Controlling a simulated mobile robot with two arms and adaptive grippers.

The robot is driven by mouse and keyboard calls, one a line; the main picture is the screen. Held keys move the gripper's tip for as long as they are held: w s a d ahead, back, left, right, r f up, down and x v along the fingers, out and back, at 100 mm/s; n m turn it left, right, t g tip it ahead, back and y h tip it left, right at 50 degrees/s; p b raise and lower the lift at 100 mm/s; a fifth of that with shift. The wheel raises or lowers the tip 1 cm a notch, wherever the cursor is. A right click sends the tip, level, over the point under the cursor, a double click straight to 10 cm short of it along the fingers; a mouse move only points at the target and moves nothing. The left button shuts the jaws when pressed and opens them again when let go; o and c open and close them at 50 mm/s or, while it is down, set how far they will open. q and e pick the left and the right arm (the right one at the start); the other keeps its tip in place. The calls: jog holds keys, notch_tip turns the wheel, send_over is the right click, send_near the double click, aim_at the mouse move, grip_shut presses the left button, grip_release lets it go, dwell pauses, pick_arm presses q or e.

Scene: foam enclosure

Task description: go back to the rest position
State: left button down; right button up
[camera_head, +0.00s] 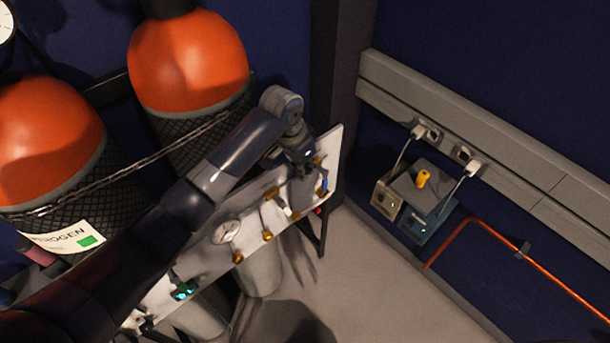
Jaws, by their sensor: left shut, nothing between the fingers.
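My left arm reaches in from the lower left across the picture. My left gripper (304,193) is at its far end, over the right part of a pale panel (335,148) with brass fittings. The gripper points down and is shut, with nothing held. I cannot tell whether it touches the panel. The fingertips are small and dark here. My right gripper is not in view.
Two orange-topped gas cylinders (186,60) stand behind a chain (150,160) at the left. A gauge (226,232) sits on the panel. Small boxes (428,215) and a copper pipe (470,222) are along the right wall.

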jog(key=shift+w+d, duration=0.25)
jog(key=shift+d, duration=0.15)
